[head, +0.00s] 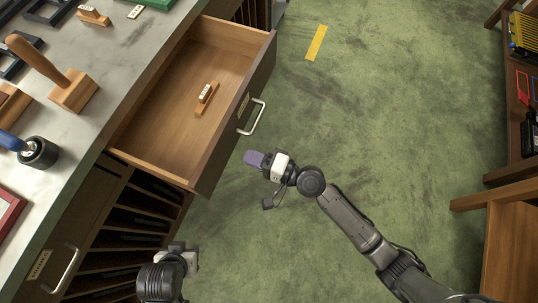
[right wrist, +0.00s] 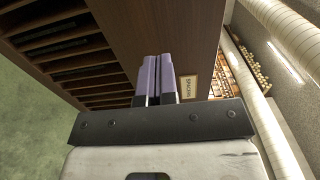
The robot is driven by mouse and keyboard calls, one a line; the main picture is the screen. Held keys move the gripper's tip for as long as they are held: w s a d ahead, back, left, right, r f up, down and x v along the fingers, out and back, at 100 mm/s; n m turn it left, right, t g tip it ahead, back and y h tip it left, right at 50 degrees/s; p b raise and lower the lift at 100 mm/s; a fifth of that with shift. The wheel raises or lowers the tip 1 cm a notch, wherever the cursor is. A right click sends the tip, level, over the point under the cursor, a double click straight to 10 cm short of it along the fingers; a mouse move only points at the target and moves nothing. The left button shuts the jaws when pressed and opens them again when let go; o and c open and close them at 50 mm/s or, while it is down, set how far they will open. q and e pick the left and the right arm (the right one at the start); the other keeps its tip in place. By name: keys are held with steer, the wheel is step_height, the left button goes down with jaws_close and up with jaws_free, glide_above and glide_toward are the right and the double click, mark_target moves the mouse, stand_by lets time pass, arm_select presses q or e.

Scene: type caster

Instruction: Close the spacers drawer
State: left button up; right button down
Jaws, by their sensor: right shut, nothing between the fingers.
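The spacers drawer (head: 175,118) is pulled well out of the wooden cabinet in the head view. Its front carries a metal bar handle (head: 252,117) and a label. In the right wrist view the drawer front (right wrist: 205,45) bears a label reading SPACERS (right wrist: 188,88). A small wooden holder with pale pieces (head: 206,98) lies inside the drawer. My right gripper (head: 254,158) is shut and empty, just outside the drawer front, below the handle in the picture. Its purple fingers (right wrist: 158,62) lie together, pointing towards the front; contact cannot be told. My left gripper (head: 190,258) shows only partly; its fingers are unclear.
The countertop (head: 115,55) holds a wooden-handled stamp (head: 72,90), a dark round pot (head: 38,152) and frames. Below are open slots (head: 130,220) and another handled drawer (head: 45,270). The green floor (head: 400,130) is clear; shelving (head: 515,100) stands at right.

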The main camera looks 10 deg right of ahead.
mark_target(226, 148)
steer(key=shift+x, duration=2.65)
